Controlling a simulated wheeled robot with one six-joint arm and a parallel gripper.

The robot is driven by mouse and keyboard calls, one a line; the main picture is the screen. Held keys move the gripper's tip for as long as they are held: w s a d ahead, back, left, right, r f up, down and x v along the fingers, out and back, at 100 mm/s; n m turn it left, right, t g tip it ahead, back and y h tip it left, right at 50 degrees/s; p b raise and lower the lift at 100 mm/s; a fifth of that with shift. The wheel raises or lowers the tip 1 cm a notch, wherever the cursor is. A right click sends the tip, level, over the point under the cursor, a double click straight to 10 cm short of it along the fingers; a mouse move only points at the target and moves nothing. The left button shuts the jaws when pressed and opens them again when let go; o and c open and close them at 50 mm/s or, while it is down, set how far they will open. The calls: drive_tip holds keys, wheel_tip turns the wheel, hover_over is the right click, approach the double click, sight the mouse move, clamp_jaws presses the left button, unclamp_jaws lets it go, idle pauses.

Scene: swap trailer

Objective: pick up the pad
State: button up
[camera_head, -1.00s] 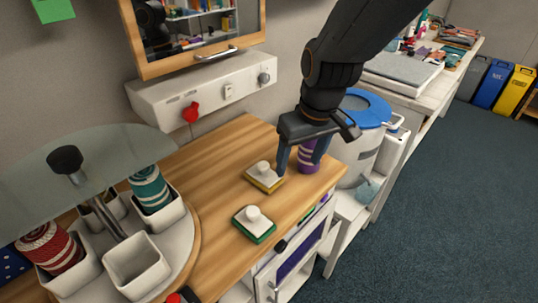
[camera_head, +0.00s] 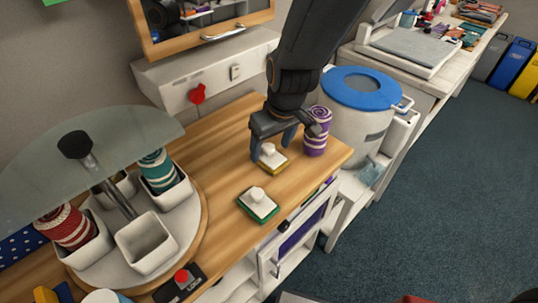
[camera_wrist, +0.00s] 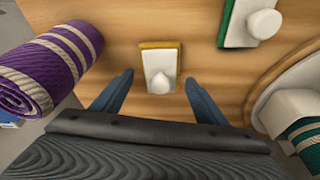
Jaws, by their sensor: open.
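A pad with a yellow edge, a white top and a white knob (camera_head: 271,157) lies flat on the wooden worktop. It also shows in the wrist view (camera_wrist: 159,68), centred ahead of my fingers. A similar pad with a green edge (camera_head: 258,205) lies nearer the worktop's front edge; in the wrist view it is at the upper right (camera_wrist: 250,22). My gripper (camera_head: 271,148) is open and empty, above the yellow-edged pad, its blue fingers to either side of the knob. In the head view a finger partly hides that pad. I cannot tell how high the fingertips are.
A purple striped roll (camera_head: 317,132) stands close to the right of my gripper. A white bucket with a blue lid (camera_head: 362,88) is beyond it. A carousel with white bins (camera_head: 146,243) fills the left. The worktop between carousel and pads (camera_head: 220,165) is clear.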

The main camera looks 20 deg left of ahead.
sight(270, 147)
drive_tip(key=shift+w+a+f, duration=0.1)
drive_tip(key=shift+f, duration=0.45)
drive_tip(key=shift+c, duration=0.5)
drive_tip(key=c, duration=1)
drive_tip(key=shift+c, duration=0.2)
drive_tip(key=shift+r, duration=0.6)
drive_tip(key=shift+c, duration=1)
wheel_tip(270, 147, up, 9)
drive_tip(key=shift+f+b, duration=0.1)
drive_tip(key=shift+b, duration=0.65)
